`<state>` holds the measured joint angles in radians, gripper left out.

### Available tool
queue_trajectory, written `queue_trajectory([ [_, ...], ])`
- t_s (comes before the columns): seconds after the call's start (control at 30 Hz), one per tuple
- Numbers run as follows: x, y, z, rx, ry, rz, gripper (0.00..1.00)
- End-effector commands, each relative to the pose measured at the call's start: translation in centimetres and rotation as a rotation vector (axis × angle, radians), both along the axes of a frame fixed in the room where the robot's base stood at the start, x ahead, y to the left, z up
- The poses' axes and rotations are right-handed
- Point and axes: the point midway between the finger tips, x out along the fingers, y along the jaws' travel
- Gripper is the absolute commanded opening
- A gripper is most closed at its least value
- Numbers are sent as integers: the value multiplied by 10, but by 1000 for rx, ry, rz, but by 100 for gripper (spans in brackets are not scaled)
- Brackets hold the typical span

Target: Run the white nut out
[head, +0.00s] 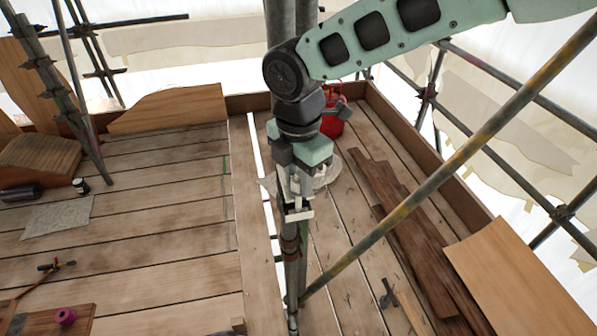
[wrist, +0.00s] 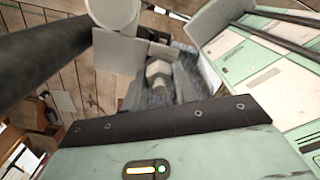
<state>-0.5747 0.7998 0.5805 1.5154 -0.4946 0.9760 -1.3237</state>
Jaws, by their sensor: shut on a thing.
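My gripper (head: 297,208) points down in the middle of the head view, just above an upright dark pole with a brown collar (head: 289,242). Its jaws are shut on a small pale piece, mostly hidden by the fingers, which I take to be the white nut. In the wrist view a pale faceted block (wrist: 158,71) sits in front of my gripper's body, against a grey mottled surface. White plates and a pale rounded end (wrist: 115,12) stand beside it. I cannot tell the nut's thread or how far along it sits.
A slanting scaffold pole (head: 440,175) crosses the right side close to my gripper. A red container (head: 333,125) stands behind my arm. Dark planks (head: 395,215) lie on the boards at right. A purple spool (head: 65,316) sits at lower left.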

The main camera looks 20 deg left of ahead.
Motion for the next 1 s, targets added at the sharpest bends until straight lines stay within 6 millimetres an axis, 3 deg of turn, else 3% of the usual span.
queue_trajectory([
  [0.5, 1, 0, 2, 2, -1, 407, 6],
  [1.0, 1, 0, 1, 1, -3, 535, 6],
])
